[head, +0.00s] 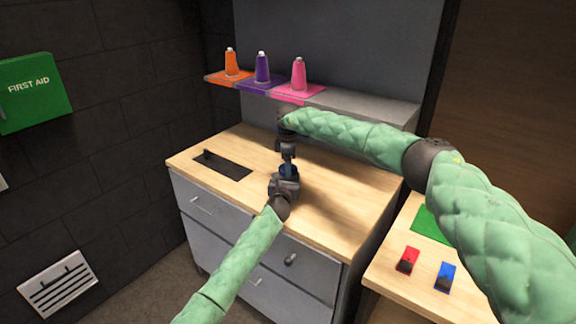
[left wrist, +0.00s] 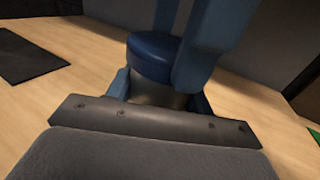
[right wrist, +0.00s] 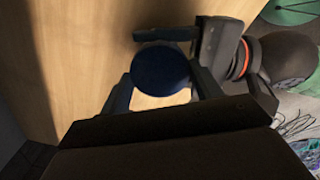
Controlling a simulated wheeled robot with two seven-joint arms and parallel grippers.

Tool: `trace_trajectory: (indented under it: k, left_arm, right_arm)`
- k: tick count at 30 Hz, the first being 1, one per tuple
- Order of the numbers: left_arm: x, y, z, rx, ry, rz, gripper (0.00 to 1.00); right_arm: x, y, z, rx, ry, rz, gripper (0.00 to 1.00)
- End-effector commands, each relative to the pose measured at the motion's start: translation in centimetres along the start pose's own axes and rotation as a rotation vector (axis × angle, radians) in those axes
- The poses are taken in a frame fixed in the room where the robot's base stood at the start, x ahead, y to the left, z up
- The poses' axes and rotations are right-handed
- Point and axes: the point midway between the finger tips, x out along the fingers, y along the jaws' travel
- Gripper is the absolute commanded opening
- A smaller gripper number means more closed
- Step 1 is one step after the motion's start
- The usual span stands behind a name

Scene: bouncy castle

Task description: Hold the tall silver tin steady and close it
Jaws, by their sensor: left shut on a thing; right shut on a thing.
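The silver tin (left wrist: 155,93) stands upright on the wooden counter, its lower part hidden behind my left wrist. Its dark blue lid (left wrist: 152,56) is on top of the body in the left wrist view; I cannot tell whether it is fully seated. The lid also shows from above as a round disc in the right wrist view (right wrist: 160,81). My left gripper (head: 286,182) is shut on the tin's body, coming from the front. My right gripper (head: 288,158) reaches down from above, shut on the lid with a blue finger on either side.
A black plate with a raised piece (head: 222,165) lies on the counter (head: 350,200) at left. Orange, purple (head: 262,68) and pink cones stand on the shelf behind. A side table at right holds a green mat (head: 430,222), a red item (head: 408,258) and a blue item (head: 445,275).

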Motion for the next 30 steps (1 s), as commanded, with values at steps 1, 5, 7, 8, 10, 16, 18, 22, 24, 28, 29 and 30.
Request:
trace_trajectory:
  k: [1,5,7,8,10,16,18,22,24,28,29,30]
  left_arm:
    - [-0.04,-0.14,-0.01,0.0,0.0,-0.002,0.0]
    - [-0.04,-0.17,-0.01,0.0,0.0,-0.002,0.0]
    - [-0.04,-0.18,-0.01,0.0,0.0,-0.002,0.0]
    - [-0.05,-0.19,-0.01,0.0,0.0,-0.003,0.0]
    - [-0.05,-0.21,-0.01,0.0,0.0,-0.003,0.0]
    - [-0.07,-0.26,-0.02,0.0,0.0,-0.003,0.0]
    - [-0.07,-0.27,-0.02,0.0,-0.001,-0.004,0.0]
    - [-0.08,-0.3,-0.03,0.0,-0.001,-0.004,0.0]
    - [-0.09,-0.32,-0.03,0.0,-0.001,-0.004,0.0]
    - [-0.08,-0.28,-0.04,0.0,0.0,-0.004,0.0]
    - [-0.07,-0.25,-0.04,0.0,0.0,-0.003,0.0]
    - [-0.06,-0.22,-0.04,0.0,0.0,-0.003,0.0]
  right_arm:
    - [-0.09,0.06,-0.04,0.068,0.001,0.002,0.43]
    - [-0.11,0.11,-0.04,0.26,0.002,0.003,0.43]
    - [-0.12,0.14,-0.04,0.356,0.002,0.003,0.43]
    - [-0.13,0.15,-0.04,0.393,0.002,0.003,0.43]
    - [-0.14,0.17,-0.03,0.467,0.002,0.004,0.43]
    - [-0.15,0.21,0.0,0.569,0.002,0.004,0.43]
    - [-0.16,0.22,0.01,0.574,0.002,0.005,0.43]
    - [-0.17,0.23,0.02,0.573,0.003,0.005,0.43]
    - [-0.17,0.24,0.02,0.573,0.003,0.005,0.43]
    - [-0.14,0.21,0.02,0.572,0.002,0.004,0.85]
    - [-0.12,0.2,0.03,0.572,0.002,0.004,0.85]
    - [-0.11,0.19,0.02,0.572,0.002,0.004,0.85]
